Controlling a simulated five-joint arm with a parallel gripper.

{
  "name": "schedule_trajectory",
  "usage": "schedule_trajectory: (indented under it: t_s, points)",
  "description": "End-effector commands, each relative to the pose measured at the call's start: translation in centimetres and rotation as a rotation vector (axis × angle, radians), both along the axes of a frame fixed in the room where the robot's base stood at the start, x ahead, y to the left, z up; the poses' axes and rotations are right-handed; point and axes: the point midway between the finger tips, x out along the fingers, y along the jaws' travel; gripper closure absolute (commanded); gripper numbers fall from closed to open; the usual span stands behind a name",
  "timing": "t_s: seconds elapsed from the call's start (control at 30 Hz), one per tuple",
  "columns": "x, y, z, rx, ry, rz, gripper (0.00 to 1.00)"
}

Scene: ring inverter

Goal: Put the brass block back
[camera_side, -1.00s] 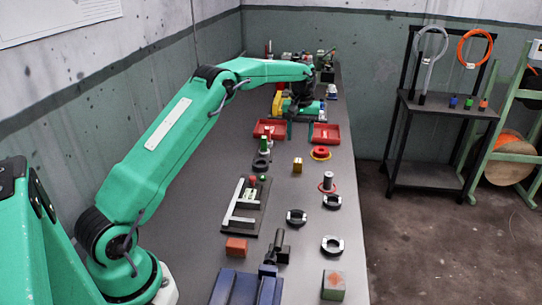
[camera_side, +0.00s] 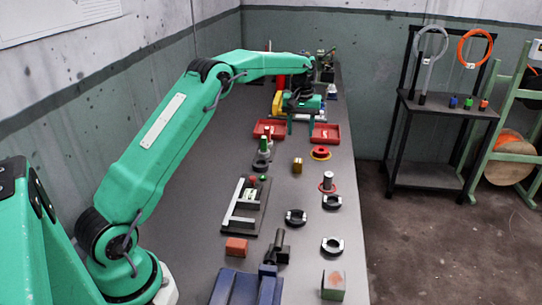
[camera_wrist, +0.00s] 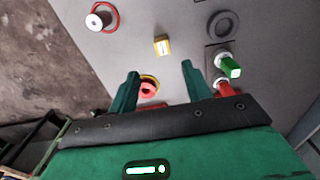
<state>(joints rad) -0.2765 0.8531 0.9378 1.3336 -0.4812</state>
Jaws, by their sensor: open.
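The brass block (camera_side: 297,165) stands on the grey bench, a little in front of the red and yellow rings in the side view. In the wrist view the brass block (camera_wrist: 162,46) lies just beyond my fingertips, roughly in line with the space between them. My gripper (camera_wrist: 160,72) is open, its two green fingers spread with nothing held between them. In the side view my gripper (camera_side: 301,103) hangs above the far part of the bench, beyond the block and apart from it.
A red ring on a yellow one (camera_side: 320,153) lies near the block. Red trays (camera_side: 326,134) stand behind. A spool in a red ring (camera_side: 328,182), black rings (camera_side: 296,217) and a peg with a green block (camera_wrist: 229,66) stand around.

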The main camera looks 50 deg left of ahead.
Motion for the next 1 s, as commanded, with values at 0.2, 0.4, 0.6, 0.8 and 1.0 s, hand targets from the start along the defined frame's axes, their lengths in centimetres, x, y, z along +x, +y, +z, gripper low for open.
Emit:
schedule_trajectory:
  t_s: [0.2, 0.4, 0.6, 0.8, 1.0]
  points:
    - [-1.9, -2.2, 4.2, 0.014, -0.044, -0.069, 0.51]
    - [-4.8, -4.6, 8.2, 0.03, -0.092, -0.148, 0.51]
    - [-8.3, -6.9, 11.4, 0.047, -0.139, -0.228, 0.51]
    - [-12.3, -9.1, 13.7, 0.064, -0.186, -0.306, 0.51]
    - [-16.7, -11.1, 15.2, 0.083, -0.232, -0.385, 0.51]
